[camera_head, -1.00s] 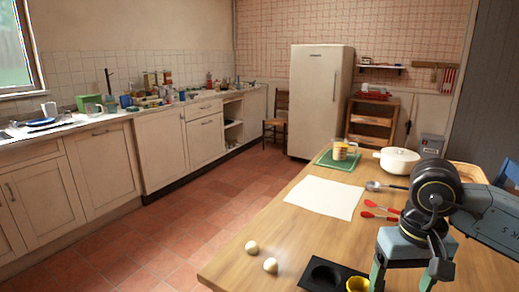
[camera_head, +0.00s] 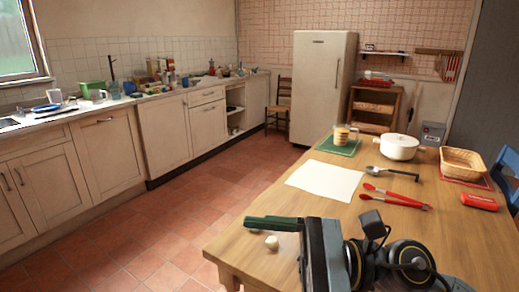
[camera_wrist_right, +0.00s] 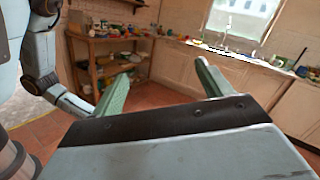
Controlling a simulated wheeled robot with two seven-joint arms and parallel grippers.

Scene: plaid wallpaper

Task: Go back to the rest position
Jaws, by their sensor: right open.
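My right gripper (camera_head: 262,223) is at the near left edge of the wooden table (camera_head: 330,205) in the head view, turned sideways with its fingers pointing left. Its green fingers are apart with nothing between them in the right wrist view (camera_wrist_right: 163,86), where they point toward the kitchen counter. A white egg-like ball (camera_head: 271,242) shows just below the fingers; a second is mostly hidden behind them. My left gripper is in neither view.
On the table are a white sheet (camera_head: 325,180), red tongs (camera_head: 397,197), a ladle (camera_head: 396,173), a white pot (camera_head: 399,147), a glass on a green board (camera_head: 337,147), a basket (camera_head: 462,162) and a red item (camera_head: 479,201). Open floor (camera_head: 190,205) lies left.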

